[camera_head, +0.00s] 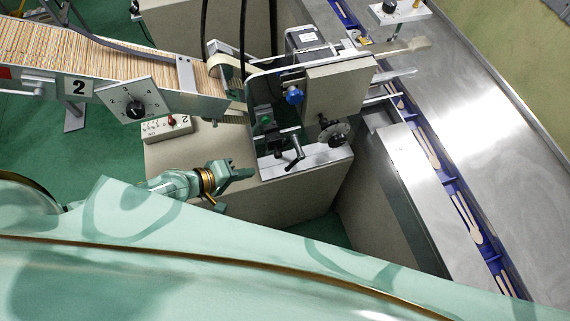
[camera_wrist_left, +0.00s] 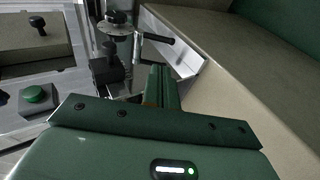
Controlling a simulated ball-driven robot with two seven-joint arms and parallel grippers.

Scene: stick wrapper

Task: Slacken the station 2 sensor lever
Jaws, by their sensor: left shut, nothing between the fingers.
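In the left wrist view a black-handled lever (camera_wrist_left: 158,38) on a silver post lies just beyond the fingers. My left gripper (camera_head: 250,172) is shut and empty, to the left of and slightly below the lever, apart from it. Its closed fingers (camera_wrist_left: 162,78) point toward the lever. My right gripper is not in view.
A black handwheel (camera_head: 333,132) and a blue knob (camera_head: 293,95) sit close to the lever. A numbered dial (camera_head: 137,104) and a switch box (camera_head: 166,127) stand left. A blue conveyor (camera_head: 460,190) carrying sticks runs at the right.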

